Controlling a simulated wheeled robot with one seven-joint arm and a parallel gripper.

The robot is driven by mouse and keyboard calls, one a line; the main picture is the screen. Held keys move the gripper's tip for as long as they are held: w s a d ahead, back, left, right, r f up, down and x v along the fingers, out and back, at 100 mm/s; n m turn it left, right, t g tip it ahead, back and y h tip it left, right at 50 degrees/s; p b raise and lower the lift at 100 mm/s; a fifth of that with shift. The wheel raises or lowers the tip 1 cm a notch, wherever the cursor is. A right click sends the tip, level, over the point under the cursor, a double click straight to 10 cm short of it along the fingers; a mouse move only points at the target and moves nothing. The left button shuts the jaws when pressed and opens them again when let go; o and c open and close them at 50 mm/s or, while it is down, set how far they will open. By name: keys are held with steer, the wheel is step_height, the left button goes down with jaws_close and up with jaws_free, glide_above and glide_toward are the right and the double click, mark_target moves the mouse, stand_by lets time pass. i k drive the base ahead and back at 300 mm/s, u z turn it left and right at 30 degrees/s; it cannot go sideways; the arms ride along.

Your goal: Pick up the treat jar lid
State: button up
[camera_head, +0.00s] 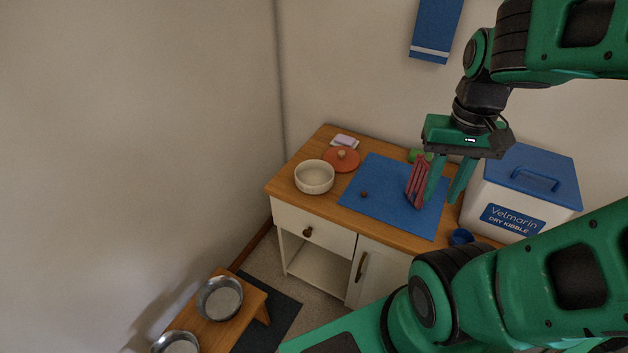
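A round terracotta-orange lid (330,163) with a small pale knob lies on the wooden cabinet top, near its back left. It sits just behind and right of a cream, open-topped round bowl (314,188). I take this orange disc to be the treat jar lid. My gripper (442,201) is well to the right of the lid, over the right part of the blue mat. Its two green fingers point down and stand apart, with blue mat showing between them. A red striped object (416,184) is just left of the left finger; I cannot tell whether they touch.
The blue mat (375,207) holds a small brown piece (364,194). A pale folded item (345,141) lies behind the lid. A white kibble bin (478,196) with a blue lid and a blue cup (461,237) are at right. Metal bowls (219,298) stand on a low stand.

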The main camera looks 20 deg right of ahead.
mark_target(343, 159)
steer(key=z, duration=2.1)
steer(key=k, duration=1.55)
steer(key=u, duration=1.1)
steer(key=i, duration=1.5)
